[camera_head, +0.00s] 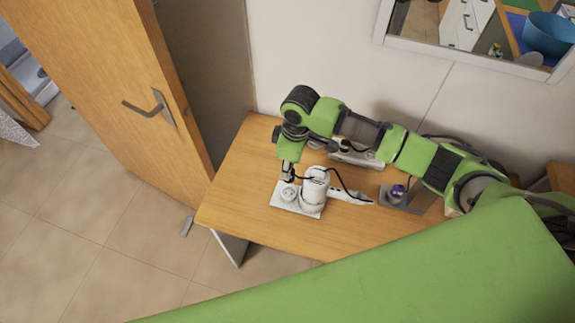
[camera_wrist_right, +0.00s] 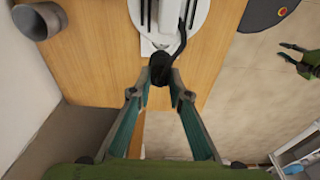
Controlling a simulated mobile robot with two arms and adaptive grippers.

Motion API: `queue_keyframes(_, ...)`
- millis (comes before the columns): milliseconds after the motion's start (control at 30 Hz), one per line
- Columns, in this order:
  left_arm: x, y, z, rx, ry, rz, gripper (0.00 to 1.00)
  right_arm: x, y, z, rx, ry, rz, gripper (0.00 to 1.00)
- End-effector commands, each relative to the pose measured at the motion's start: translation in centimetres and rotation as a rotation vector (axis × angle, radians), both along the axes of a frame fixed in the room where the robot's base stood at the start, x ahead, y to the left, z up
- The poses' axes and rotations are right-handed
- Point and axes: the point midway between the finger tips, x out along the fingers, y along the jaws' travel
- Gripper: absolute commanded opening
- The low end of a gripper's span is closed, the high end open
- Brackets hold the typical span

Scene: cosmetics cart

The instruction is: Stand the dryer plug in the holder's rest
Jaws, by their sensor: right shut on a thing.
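My right gripper (camera_head: 288,177) reaches down over the left part of a pale holder plate (camera_head: 308,209) on the wooden table. In the right wrist view, this gripper (camera_wrist_right: 160,88) is shut on the black dryer plug (camera_wrist_right: 160,67). A black cable (camera_wrist_right: 181,40) runs from the plug. A round white rest with dark holes (camera_head: 288,193) sits on the plate just below the gripper; whether the plug touches it I cannot tell. The white dryer (camera_head: 316,186) stands beside it, its white nozzle pointing right. My left gripper (camera_wrist_right: 297,58) shows, fingers apart, at the right of the wrist view.
A grey stand with a purple item (camera_head: 398,192) is right of the dryer. Another white device (camera_head: 355,156) lies behind, under my right arm. A grey cup (camera_wrist_right: 40,20) shows in the wrist view. The table's front is clear. A wooden door (camera_head: 120,80) stands at left.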

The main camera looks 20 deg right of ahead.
Motion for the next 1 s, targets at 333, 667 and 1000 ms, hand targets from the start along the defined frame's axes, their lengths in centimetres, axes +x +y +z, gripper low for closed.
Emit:
queue_keyframes(333,0.0,0.0,-1.4,0.000,-0.001,0.001,0.26,-0.1,0.0,-3.2,0.001,0.002,0.003,0.00)
queue_keyframes(667,0.1,-0.1,-2.6,-0.001,-0.002,0.001,0.26,0.0,0.0,-5.6,0.000,0.001,0.003,0.00)
queue_keyframes(1000,0.1,-0.2,-2.6,-0.002,-0.002,0.001,0.26,0.0,0.0,-5.8,0.000,0.000,0.004,0.00)
